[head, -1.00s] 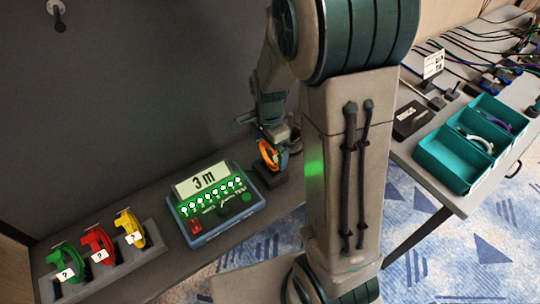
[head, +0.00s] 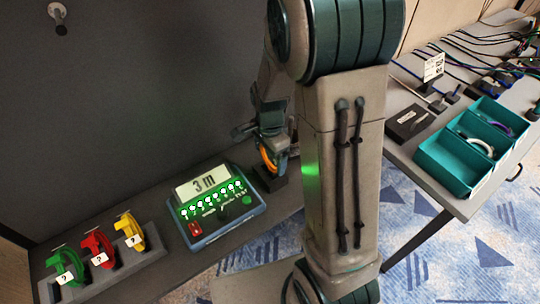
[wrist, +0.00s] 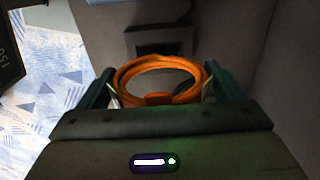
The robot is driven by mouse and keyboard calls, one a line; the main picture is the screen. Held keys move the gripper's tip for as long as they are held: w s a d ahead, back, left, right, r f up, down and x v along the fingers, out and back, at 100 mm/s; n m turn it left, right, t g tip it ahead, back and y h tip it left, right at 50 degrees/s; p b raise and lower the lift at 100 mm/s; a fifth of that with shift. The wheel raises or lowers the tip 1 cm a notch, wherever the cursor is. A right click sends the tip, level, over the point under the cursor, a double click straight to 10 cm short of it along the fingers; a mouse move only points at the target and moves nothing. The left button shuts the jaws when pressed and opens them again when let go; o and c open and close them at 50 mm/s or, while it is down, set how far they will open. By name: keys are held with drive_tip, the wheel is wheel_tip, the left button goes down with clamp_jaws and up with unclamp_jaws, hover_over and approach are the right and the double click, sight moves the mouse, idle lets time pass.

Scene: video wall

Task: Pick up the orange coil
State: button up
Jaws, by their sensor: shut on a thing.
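The orange coil (head: 266,158) shows at the shelf beside the tester, partly hidden by my gripper (head: 270,135). In the wrist view the orange coil (wrist: 160,70) is a ring of cable between the two fingers of my gripper (wrist: 160,88), which are shut on it. A dark block with a slot (wrist: 160,42) lies beyond the coil in the wrist view. In the head view this dark block (head: 268,181) sits at or just below the coil. I cannot tell whether the coil still touches it.
A tester (head: 218,208) reading "3 m" with green lights stands left of the coil. Green (head: 66,266), red (head: 98,247) and yellow (head: 130,231) coils stand in a grey rack (head: 150,254). A table at right holds teal bins (head: 455,165) and cables. A dark wall rises behind.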

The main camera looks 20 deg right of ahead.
drive_tip(key=shift+r, duration=0.5)
wheel_tip(320, 180, up, 3)
drive_tip(key=shift+w+f, duration=0.1)
drive_tip(key=shift+f, duration=0.05)
drive_tip(key=s+d+r, duration=0.7)
drive_tip(key=d, duration=0.2)
drive_tip(key=shift+s, duration=0.3)
drive_tip(key=shift+f, duration=0.15)
